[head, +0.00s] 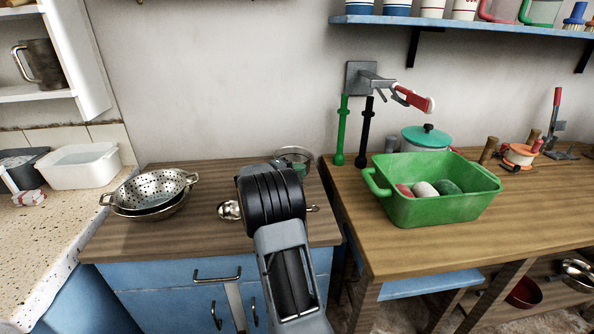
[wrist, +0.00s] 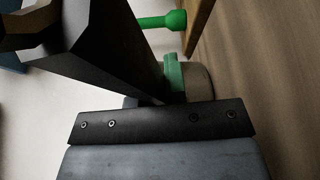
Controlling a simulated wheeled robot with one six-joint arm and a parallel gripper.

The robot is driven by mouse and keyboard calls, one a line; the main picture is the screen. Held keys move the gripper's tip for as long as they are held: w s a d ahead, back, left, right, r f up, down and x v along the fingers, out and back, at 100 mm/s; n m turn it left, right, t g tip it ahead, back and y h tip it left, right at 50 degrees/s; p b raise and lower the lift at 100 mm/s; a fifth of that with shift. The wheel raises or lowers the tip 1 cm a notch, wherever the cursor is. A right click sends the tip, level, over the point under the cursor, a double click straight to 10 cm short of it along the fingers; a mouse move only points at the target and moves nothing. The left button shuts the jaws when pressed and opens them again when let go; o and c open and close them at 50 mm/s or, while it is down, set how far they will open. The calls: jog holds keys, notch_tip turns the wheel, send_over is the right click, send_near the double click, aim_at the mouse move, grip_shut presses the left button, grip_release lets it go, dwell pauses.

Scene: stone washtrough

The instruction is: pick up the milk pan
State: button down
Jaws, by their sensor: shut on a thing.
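A small round vessel (head: 294,154) with a greenish rim, which looks like the milk pan, is at the back of the wooden counter, partly hidden behind my arm. In the wrist view, a green and beige piece (wrist: 199,82), likely the same pan, shows just beyond the dark jaws. My gripper (wrist: 150,95) is shut on it, low over the counter. The grip point is hidden by the jaw, and my arm covers the gripper in the head view. I cannot tell whether the pan is clear of the counter.
A metal ladle (head: 229,210) lies left of my arm, and a colander (head: 150,190) sits further left. On the right, a higher wooden table (head: 400,250) holds a green tub (head: 440,205). Bare counter lies between colander and ladle.

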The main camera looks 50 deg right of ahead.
notch_tip(320, 180, up, 3)
jog(key=shift+r, duration=0.15)
jog(key=s+a+r+p, duration=0.1)
jog(key=s+a+r, duration=0.5)
jog(key=a+r, duration=0.3)
jog(key=a, duration=0.3)
jog(key=shift+s+a+r+p, duration=0.2)
jog(key=shift+a+r+p, duration=0.05)
jog(key=shift+r+p, duration=0.1)
